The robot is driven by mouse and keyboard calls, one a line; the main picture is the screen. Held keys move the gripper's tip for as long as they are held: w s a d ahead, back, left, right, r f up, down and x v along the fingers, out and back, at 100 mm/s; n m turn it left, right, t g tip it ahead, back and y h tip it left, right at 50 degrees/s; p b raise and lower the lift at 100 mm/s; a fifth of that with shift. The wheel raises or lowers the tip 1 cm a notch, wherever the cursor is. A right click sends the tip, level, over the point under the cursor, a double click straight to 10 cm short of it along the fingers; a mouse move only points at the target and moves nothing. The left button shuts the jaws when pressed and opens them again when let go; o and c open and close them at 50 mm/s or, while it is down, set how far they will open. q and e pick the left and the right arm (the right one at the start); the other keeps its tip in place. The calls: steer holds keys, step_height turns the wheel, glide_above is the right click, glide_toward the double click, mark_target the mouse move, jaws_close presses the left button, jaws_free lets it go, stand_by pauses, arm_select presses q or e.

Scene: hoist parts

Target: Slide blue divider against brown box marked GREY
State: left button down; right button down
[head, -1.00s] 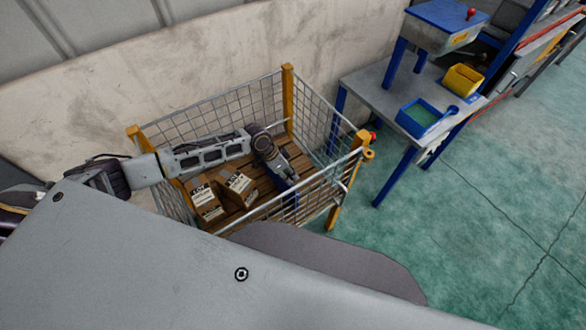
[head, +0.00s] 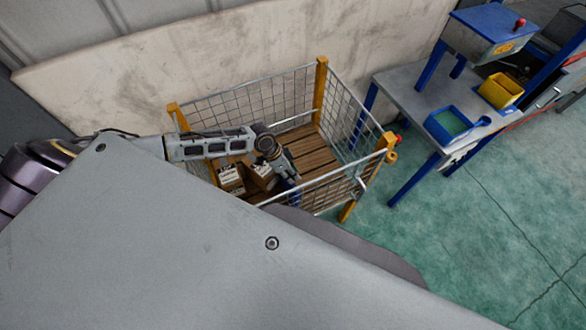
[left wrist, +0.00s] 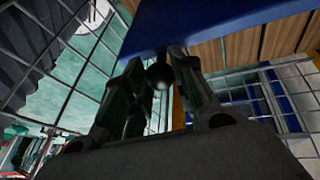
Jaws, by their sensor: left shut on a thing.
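The blue divider (head: 297,183) is in the wire crate, to the right of the brown boxes and mostly hidden by my left gripper (head: 290,172) and the crate's front side. In the left wrist view the divider (left wrist: 215,25) spans the top, and a dark round knob (left wrist: 158,76) sits between the fingers of my left gripper (left wrist: 158,85), which is shut on it. Two brown boxes with white labels, a left one (head: 230,180) and a right one (head: 262,170), stand on the crate floor. The labels are too small to read. My right gripper is not in view.
The wire crate (head: 322,90) has orange corner posts and a slatted wooden floor (head: 312,150), bare to the right of the divider. A bench (head: 405,95) with a blue bin (head: 450,122) and a yellow bin (head: 500,90) stands at the right.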

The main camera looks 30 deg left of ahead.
arm_select(q)
steer(key=c, duration=1.1)
jaws_free()
steer(key=shift+c, duration=0.2)
steer(key=v, duration=1.2)
